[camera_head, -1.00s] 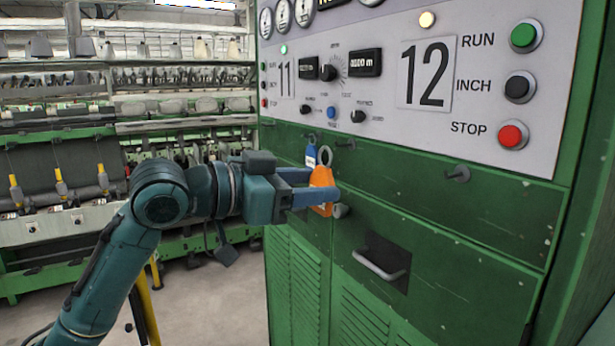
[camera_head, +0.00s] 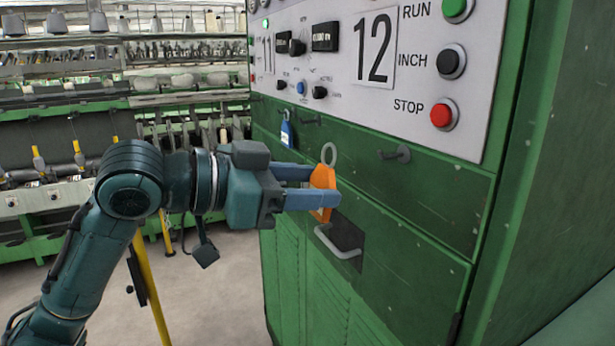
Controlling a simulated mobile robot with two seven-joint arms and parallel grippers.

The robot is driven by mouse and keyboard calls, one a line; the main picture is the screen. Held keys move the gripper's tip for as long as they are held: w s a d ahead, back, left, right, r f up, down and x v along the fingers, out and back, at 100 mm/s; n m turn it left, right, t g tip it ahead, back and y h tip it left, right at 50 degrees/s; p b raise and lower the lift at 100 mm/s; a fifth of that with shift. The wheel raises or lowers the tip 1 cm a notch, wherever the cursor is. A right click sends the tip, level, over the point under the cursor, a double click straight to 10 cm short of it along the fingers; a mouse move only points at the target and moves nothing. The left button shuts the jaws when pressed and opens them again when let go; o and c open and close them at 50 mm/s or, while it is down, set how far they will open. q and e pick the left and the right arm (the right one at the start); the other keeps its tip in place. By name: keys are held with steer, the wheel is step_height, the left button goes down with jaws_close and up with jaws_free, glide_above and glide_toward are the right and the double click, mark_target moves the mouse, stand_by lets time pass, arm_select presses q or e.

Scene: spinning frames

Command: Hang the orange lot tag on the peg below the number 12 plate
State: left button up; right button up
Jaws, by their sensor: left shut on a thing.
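The orange lot tag (camera_head: 323,179) is pinched between the two blue fingers of my left gripper (camera_head: 315,186), upright, with its grey ring (camera_head: 329,154) standing above. The number 12 plate (camera_head: 375,48) is on the pale panel, up and to the right of the tag. A dark peg (camera_head: 396,153) sticks out of the green cabinet front below the plate. It is bare, to the right of the ring and at about its height in the picture. The tag's ring is apart from this peg. My right gripper is not in view.
A blue tag (camera_head: 287,130) hangs at the left of the cabinet front. Another bare peg (camera_head: 311,121) is between it and the ring. A drawer handle (camera_head: 338,245) is below the tag. Push buttons, including a red one (camera_head: 443,114), are on the panel above right.

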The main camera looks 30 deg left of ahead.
arm_select(q)
steer(key=shift+p+x, duration=0.8)
steer(key=shift+x, duration=4.15)
steer(key=shift+r, duration=0.1)
steer(key=o, duration=1.1)
steer(key=b+v, duration=0.2)
steer(key=v, duration=0.9)
steer(key=shift+s+a+b, duration=0.25)
steer(key=shift+s+b, duration=0.1)
steer(key=shift+b, duration=0.05)
steer(key=shift+s+a+r, duration=0.2)
steer(key=shift+s+a, duration=0.15)
steer(key=shift+s, duration=0.15)
